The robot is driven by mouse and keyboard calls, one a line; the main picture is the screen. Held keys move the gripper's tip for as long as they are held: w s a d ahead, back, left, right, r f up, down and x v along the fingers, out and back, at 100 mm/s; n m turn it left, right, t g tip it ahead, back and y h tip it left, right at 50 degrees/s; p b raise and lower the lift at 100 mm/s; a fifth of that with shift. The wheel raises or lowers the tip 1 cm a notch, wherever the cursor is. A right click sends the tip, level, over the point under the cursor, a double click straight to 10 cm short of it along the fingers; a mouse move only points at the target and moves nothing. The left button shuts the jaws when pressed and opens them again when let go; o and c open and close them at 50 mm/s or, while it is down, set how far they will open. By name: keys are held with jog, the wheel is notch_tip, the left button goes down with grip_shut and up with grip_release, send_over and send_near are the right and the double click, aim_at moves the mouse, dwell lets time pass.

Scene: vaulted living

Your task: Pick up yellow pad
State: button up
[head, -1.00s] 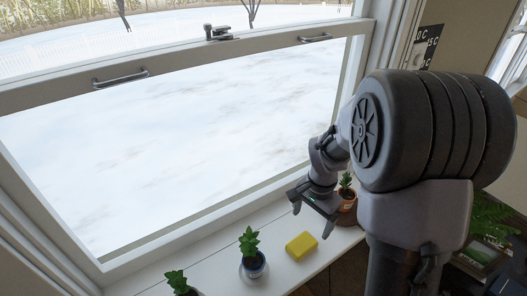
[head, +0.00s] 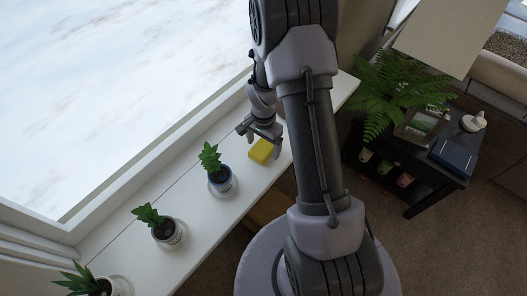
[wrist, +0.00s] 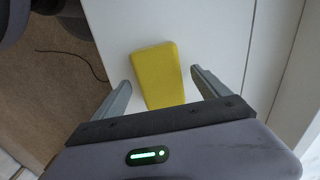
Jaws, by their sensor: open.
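The yellow pad (head: 261,151) lies flat on the white window sill (head: 196,208), near its room-side edge. In the wrist view the pad (wrist: 158,75) shows as a yellow block with rounded corners, between the lines of my two fingers and reaching beyond them; its near end is hidden behind my gripper body. My gripper (head: 263,143) is open and empty, above the pad. In the wrist view the fingers of my gripper (wrist: 160,90) stand apart, one on each side of the pad, with a gap on both sides. I cannot tell how high they are above the sill.
A potted plant (head: 221,181) stands on the sill left of the pad. More potted plants (head: 167,232) stand further along it. The window frame (head: 150,168) borders the sill. A dark side table (head: 408,190) with a fern (head: 385,95) stands to the right.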

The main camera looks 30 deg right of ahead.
jog(key=shift+f, duration=0.8)
jog(key=shift+d+r, duration=0.1)
jog(key=shift+r, duration=0.05)
jog(key=shift+c, duration=0.3)
jog(key=c, duration=1.4)
jog(key=shift+o, duration=0.2)
jog(key=shift+r, duration=0.1)
jog(key=shift+r, duration=0.3)
jog(key=r+p, duration=0.1)
jog(key=r, duration=0.2)
jog(key=shift+s+p, duration=0.35)
jog(key=s+r+p, duration=0.1)
jog(key=s, duration=1.4)
jog(key=shift+s+d, duration=0.2)
jog(key=o, duration=0.8)
jog(key=shift+r, duration=0.1)
jog(key=c, duration=0.7)
